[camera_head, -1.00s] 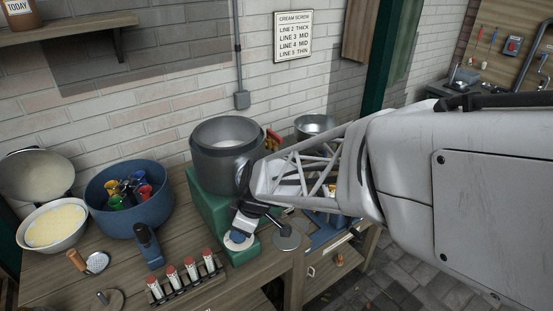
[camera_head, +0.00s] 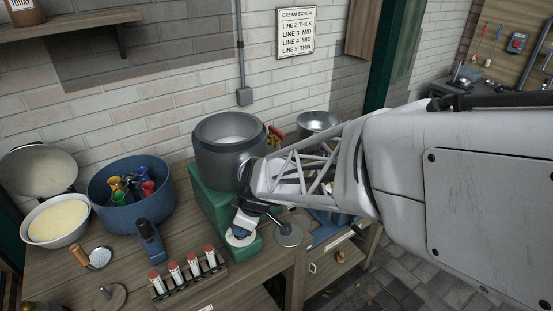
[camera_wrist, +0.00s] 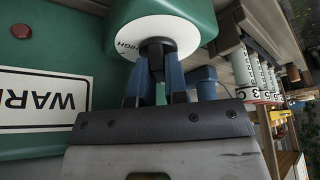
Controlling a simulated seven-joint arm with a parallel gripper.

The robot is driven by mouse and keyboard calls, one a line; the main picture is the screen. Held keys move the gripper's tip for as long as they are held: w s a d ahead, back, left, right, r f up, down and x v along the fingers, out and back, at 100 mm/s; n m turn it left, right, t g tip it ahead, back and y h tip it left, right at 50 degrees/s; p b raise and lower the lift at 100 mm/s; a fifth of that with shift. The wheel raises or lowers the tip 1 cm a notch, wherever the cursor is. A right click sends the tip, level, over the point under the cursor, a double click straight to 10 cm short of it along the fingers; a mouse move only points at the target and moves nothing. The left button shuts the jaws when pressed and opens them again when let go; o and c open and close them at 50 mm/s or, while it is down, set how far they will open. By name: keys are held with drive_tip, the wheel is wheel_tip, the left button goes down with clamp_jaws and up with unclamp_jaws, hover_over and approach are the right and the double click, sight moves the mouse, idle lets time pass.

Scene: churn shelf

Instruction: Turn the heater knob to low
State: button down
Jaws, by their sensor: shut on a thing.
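The heater is a green box (camera_head: 211,207) on the workbench, with a large metal pot (camera_head: 228,155) on top. Its knob has a round white dial (camera_head: 240,238) on the front face. In the wrist view the dial (camera_wrist: 150,25) has the word HIGH at its left side, and a dark knob (camera_wrist: 158,46) stands at its centre. My gripper (camera_wrist: 160,75) has its blue-grey fingers closed on this knob. In the head view my gripper (camera_head: 241,221) is at the front of the heater, partly covering the dial. The low mark cannot be read.
A rack (camera_head: 188,282) of red-capped tubes stands at the front of the bench. A blue bowl (camera_head: 130,200) with coloured items and a bowl of yellow contents (camera_head: 57,222) stand at left. In the wrist view a WARM label (camera_wrist: 45,100) is beside the dial.

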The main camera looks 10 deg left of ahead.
drive_tip(key=shift+s+f+m, duration=0.1)
drive_tip(key=shift+f+m, duration=0.2)
drive_tip(key=shift+m, duration=0.2)
drive_tip(key=m, duration=0.1)
drive_tip(key=m+t, duration=0.1)
drive_tip(key=m, duration=0.1)
drive_tip(key=shift+s+m+t+h, duration=0.1)
drive_tip(key=shift+m+t+h, duration=0.2)
drive_tip(key=shift+d+f+m+t+h, duration=0.1)
drive_tip(key=shift+m+t+h, duration=0.2)
drive_tip(key=shift+m, duration=0.7)
drive_tip(key=shift+f+m+t+h, duration=0.1)
drive_tip(key=shift+m+t, duration=0.3)
drive_tip(key=shift+m, duration=0.6)
drive_tip(key=shift+s, duration=0.1)
drive_tip(key=c, duration=1.3)
unclamp_jaws()
drive_tip(key=shift+o, duration=0.8)
drive_tip(key=shift+r, duration=0.15)
drive_tip(key=v, duration=0.8)
drive_tip(key=shift+r, duration=0.25)
